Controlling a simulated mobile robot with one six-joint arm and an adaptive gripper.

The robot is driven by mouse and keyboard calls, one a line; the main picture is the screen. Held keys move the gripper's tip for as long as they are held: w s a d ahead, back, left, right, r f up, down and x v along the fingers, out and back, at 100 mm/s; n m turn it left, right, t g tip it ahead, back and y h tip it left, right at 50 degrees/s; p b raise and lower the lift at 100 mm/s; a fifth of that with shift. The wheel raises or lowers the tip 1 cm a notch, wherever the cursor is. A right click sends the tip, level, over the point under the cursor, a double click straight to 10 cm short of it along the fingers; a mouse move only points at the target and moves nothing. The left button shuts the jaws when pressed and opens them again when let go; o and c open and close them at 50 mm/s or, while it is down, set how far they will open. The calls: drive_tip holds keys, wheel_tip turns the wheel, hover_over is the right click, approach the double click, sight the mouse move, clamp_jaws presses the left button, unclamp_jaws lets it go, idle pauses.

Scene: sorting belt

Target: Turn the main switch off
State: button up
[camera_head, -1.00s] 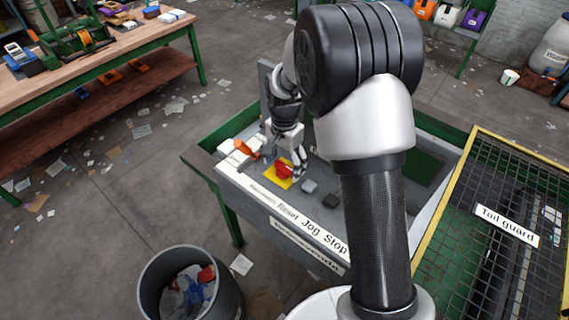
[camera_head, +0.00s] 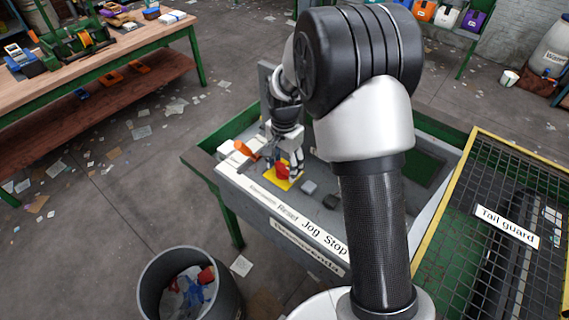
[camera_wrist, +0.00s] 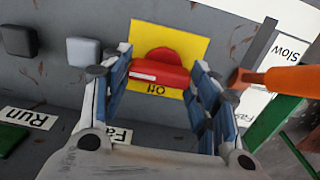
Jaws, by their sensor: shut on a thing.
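The main switch is a red knob (camera_wrist: 160,68) with a pale line across its face, on a yellow plate (camera_wrist: 197,45). An "Off" label (camera_wrist: 155,87) on the plate reads upside down in the wrist view. My gripper (camera_wrist: 161,72) has a finger on each side of the knob and is shut on it. In the head view the red knob (camera_head: 282,171) is partly covered by my gripper (camera_head: 288,166), and the yellow plate (camera_head: 279,184) shows around it.
An orange lever (camera_wrist: 295,79) stands close beside the gripper, by a "Slow" label. Grey square buttons (camera_wrist: 83,50) sit on the panel's other side. A bin (camera_head: 190,290) stands in front.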

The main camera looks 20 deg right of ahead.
drive_tip(key=n, duration=0.4)
drive_tip(key=shift+n+p, duration=0.35)
drive_tip(key=shift+n, duration=0.05)
drive_tip(key=n, duration=0.4)
drive_tip(key=shift+w+d+n, duration=0.1)
drive_tip(key=shift+n, duration=0.2)
drive_tip(key=n, duration=0.4)
drive_tip(key=shift+w+p, duration=0.1)
drive_tip(key=shift+p, duration=0.25)
drive_tip(key=shift+n, duration=2.2)
drive_tip(key=o, duration=1.1)
drive_tip(key=shift+c, duration=0.2)
